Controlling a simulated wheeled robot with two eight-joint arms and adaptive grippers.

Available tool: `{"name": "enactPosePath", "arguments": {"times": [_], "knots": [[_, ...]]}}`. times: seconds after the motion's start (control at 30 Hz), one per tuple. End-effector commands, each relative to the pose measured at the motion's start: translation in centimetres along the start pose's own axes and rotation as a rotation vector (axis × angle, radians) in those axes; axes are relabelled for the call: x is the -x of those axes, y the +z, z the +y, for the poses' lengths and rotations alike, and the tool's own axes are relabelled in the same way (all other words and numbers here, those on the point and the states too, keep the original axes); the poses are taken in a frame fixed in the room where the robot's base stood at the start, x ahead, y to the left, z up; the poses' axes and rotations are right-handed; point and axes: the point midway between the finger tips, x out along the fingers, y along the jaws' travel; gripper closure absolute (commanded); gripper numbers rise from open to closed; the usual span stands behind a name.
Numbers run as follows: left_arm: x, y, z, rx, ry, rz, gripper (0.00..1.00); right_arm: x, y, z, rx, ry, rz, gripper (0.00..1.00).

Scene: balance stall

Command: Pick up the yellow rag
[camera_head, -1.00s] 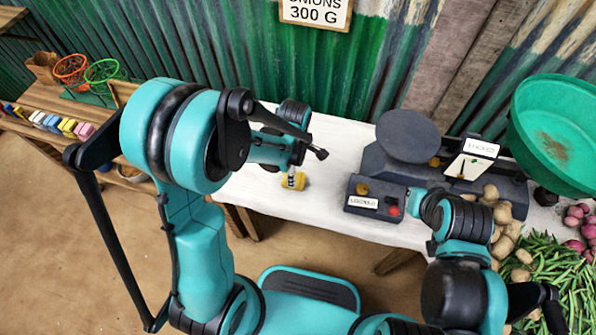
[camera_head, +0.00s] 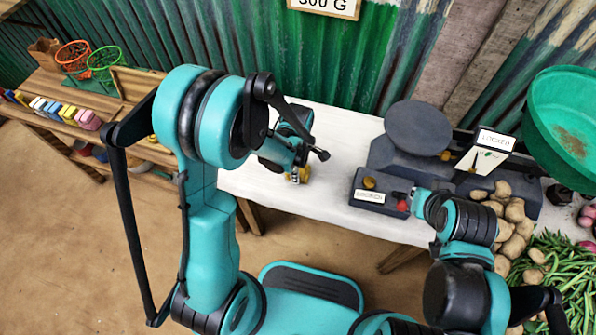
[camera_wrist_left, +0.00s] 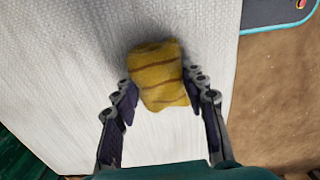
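The yellow rag (camera_wrist_left: 158,75), with brown stripes, is a small bundle on the white table top. In the left wrist view it lies between the two fingers of my left gripper (camera_wrist_left: 161,92), which are spread on either side of it. Whether the fingers touch it is hard to tell. In the head view only a bit of the rag (camera_head: 304,174) shows under my left gripper (camera_head: 295,176); the arm hides the rest. My right gripper (camera_head: 411,202) is by the red button of the scale's control box; its fingers are too small to read.
A dark balance scale (camera_head: 414,128) with a "LOCKED" card stands right of the rag. A green basin (camera_head: 560,135), potatoes (camera_head: 514,215) and green beans (camera_head: 555,270) are further right. A bench with coloured blocks (camera_head: 62,114) is at the left. The table around the rag is clear.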

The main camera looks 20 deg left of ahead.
Motion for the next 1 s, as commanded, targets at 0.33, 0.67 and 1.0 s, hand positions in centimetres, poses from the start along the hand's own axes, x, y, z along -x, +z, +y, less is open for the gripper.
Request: {"name": "enactPosePath", "arguments": {"times": [0.33, 0.67, 1.0], "knots": [[0.2, 0.0, 0.0, 0.000, 0.000, 0.000, 0.82, 0.1, -0.1, 0.0, 0.000, 0.000, 0.000, 1.00], [4.5, 0.0, 0.0, 0.000, 0.000, 0.000, 0.82, 2.1, -1.5, 0.0, 0.000, 0.000, 0.000, 1.00], [9.0, 6.6, -4.3, -0.007, 0.000, 0.000, 0.82, 4.4, -3.1, 0.0, 0.000, 0.000, 0.000, 1.00]]}}
